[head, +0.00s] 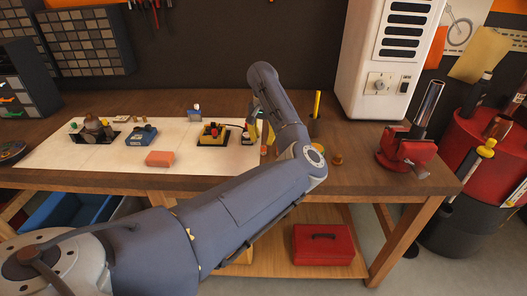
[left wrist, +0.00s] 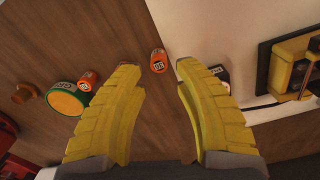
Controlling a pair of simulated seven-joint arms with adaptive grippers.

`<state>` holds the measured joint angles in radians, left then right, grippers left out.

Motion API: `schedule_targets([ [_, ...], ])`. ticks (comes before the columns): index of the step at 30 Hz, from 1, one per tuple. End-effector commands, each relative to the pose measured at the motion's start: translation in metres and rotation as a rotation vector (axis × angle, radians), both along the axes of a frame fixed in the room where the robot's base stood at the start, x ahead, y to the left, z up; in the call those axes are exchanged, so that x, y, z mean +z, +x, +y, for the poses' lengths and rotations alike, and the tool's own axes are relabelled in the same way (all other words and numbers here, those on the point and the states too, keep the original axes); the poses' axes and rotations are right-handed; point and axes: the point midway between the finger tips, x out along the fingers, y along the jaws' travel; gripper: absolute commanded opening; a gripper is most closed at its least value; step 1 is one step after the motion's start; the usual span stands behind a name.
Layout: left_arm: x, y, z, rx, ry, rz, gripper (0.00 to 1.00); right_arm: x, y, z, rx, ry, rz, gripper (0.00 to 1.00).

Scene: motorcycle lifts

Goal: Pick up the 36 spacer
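In the left wrist view, a small orange spacer (left wrist: 158,62) with a pale label lies on the wood beside the white mat. A second orange spacer (left wrist: 87,80), also labelled, is farther left, against a green-rimmed yellow cylinder (left wrist: 65,101). The labels are too small to read surely, so I cannot tell which spacer is the 36. My left gripper (left wrist: 159,72) is open and empty, its yellow fingers pointing down at the bench. The first spacer shows between its fingertips, apart from them. In the head view the left gripper (head: 257,134) is partly hidden by my arm. My right gripper is not in view.
The white mat (head: 100,165) holds a blue box (head: 141,135), an orange block (head: 160,158) and a yellow-black device (head: 213,134). A dark labelled piece (left wrist: 219,72) is near the right finger. A red vise (head: 405,150) stands at the bench's right end.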

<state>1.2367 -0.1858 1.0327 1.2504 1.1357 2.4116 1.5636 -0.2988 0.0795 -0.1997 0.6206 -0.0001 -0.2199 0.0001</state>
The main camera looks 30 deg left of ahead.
Motion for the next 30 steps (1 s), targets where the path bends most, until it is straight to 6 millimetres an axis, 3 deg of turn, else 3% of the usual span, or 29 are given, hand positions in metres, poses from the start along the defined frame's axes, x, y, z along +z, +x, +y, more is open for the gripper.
schedule_targets([
  [16, -0.049, 0.001, -0.001, -0.001, 0.001, 0.001, 0.32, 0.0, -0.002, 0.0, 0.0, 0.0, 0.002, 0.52],
  [27, -0.054, 0.001, -0.001, 0.0, 0.0, 0.0, 0.32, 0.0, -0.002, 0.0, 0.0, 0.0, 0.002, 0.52],
  [30, -0.053, 0.001, -0.001, 0.0, 0.0, 0.0, 0.21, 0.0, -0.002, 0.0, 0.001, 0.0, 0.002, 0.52],
])
